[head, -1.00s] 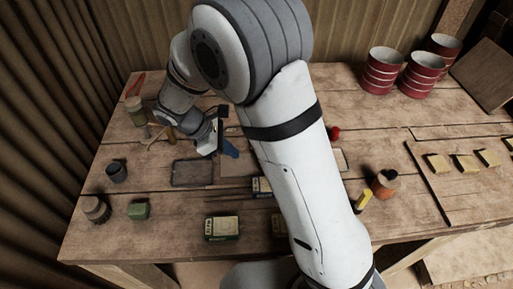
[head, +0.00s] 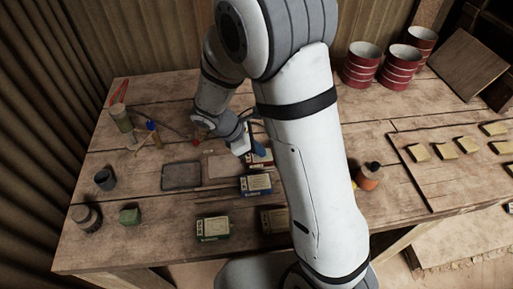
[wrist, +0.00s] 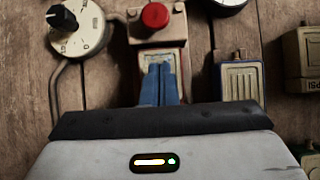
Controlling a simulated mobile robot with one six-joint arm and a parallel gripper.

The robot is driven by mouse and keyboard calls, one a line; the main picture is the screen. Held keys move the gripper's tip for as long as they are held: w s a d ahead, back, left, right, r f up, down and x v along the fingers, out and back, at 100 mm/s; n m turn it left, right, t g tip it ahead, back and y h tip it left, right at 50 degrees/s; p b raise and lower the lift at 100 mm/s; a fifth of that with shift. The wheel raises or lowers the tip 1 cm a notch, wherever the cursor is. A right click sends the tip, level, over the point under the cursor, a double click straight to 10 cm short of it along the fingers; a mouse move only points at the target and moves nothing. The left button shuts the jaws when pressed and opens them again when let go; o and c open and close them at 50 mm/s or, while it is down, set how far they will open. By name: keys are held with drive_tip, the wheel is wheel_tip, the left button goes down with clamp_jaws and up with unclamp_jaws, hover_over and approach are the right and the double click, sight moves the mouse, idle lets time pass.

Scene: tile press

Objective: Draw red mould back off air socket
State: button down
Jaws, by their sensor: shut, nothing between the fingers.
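My gripper (head: 262,154) has blue fingers, which are shut together with nothing between them. In the head view it is low over the bench, just behind the blue mould (head: 257,184). A red-edged block, seemingly the red mould (head: 254,165), shows partly below the fingers; my arm hides the rest. Contact between fingers and block cannot be told.
The blue mould stands to the right in the wrist view (wrist: 240,80). A dial with a black knob (wrist: 80,27) and bent pipe are left. A dark tray (head: 181,176) lies left.

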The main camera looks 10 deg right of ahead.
drive_tip(key=shift+s+f, duration=0.2)
drive_tip(key=shift+f, duration=0.15)
drive_tip(key=shift+a, duration=0.2)
drive_tip(key=a+p, duration=0.1)
drive_tip(key=a, duration=0.8)
drive_tip(key=shift+a+f, duration=0.1)
drive_tip(key=shift+a, duration=0.25)
drive_tip(key=shift+w+a+r+p, duration=0.1)
drive_tip(key=shift+w+r+p, duration=0.05)
drive_tip(key=shift+r+p, duration=0.6)
drive_tip(key=a+b, duration=0.2)
drive_tip(key=a, duration=1)
drive_tip(key=shift+r, duration=0.1)
